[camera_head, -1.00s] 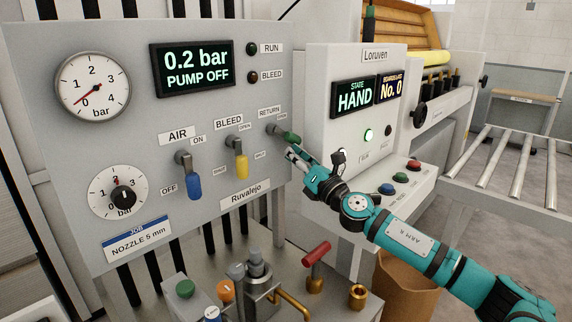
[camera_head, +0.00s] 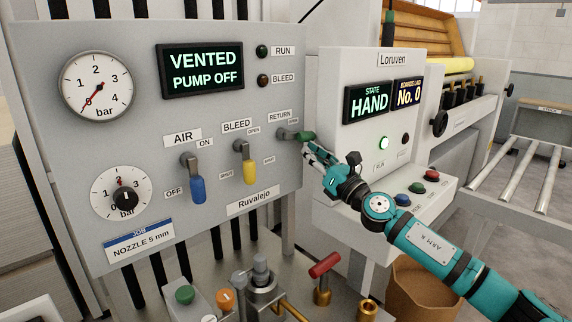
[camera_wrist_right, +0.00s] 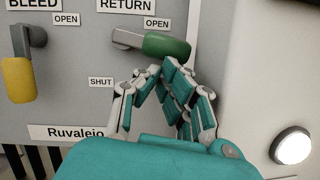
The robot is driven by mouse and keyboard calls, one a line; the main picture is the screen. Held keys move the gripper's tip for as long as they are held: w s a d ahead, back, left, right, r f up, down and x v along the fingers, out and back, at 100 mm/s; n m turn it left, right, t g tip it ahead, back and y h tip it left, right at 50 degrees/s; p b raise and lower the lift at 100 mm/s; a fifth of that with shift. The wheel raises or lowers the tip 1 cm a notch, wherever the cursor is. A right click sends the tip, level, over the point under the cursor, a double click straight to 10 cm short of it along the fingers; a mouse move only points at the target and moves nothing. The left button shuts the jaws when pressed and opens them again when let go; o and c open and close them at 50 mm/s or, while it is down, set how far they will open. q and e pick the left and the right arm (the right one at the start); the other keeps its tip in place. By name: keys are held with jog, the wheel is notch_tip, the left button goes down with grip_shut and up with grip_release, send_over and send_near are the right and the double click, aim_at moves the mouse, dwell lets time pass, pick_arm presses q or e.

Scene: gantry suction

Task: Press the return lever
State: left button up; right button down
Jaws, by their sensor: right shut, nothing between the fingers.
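The return lever (camera_head: 303,136) has a green handle on a grey stem. It sticks out to the right at the right edge of the grey panel (camera_head: 130,135), beside the OPEN label. In the right wrist view the lever (camera_wrist_right: 167,45) lies nearly level, pointing right, above the SHUT label. My right gripper (camera_head: 310,149) is shut and empty, with its fingertips just below the green handle. In the wrist view the gripper (camera_wrist_right: 168,68) has its fingertips close under the handle; I cannot tell whether they touch. My left gripper is not in view.
The yellow bleed lever (camera_head: 249,168) and blue air lever (camera_head: 196,185) hang down to the left. The display (camera_head: 201,70) reads VENTED, PUMP OFF. A white cabinet (camera_head: 335,75) stands close on the right. Valves and a red handle (camera_head: 324,264) are below.

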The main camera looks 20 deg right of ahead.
jog(key=shift+f, duration=0.1)
jog(key=v, duration=1.2)
dwell(0.9)
